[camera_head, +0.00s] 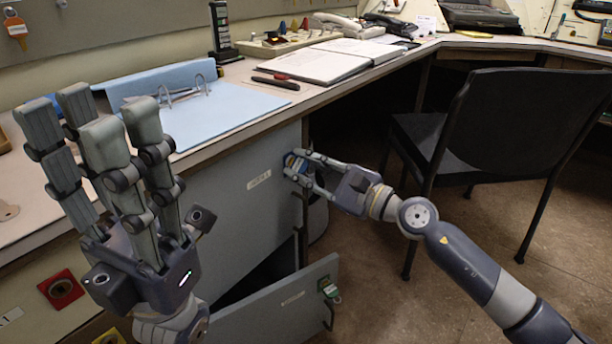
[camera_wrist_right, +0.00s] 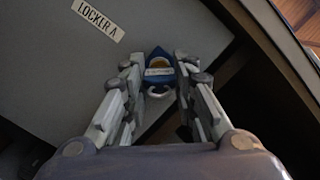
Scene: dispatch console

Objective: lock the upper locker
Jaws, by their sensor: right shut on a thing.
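The upper locker door (camera_head: 240,185) is a grey panel under the desk and looks closed. Its label reads LOCKER A (camera_wrist_right: 100,18) in the right wrist view. My right gripper (camera_head: 295,168) is at the door's right edge, shut on a small blue key (camera_wrist_right: 159,62) with a yellow-orange centre and a pale tag. The key's tip and the lock behind it are hidden, so I cannot tell how far it is inserted or turned. My left gripper (camera_head: 95,120) is raised at the left, empty, with its fingers spread apart.
The lower locker door (camera_head: 270,315) stands open, with a green-tagged key (camera_head: 330,290) at its edge. A black chair (camera_head: 510,125) stands to the right. The desk holds a blue binder (camera_head: 215,110) and an open book (camera_head: 315,65). The floor between door and chair is clear.

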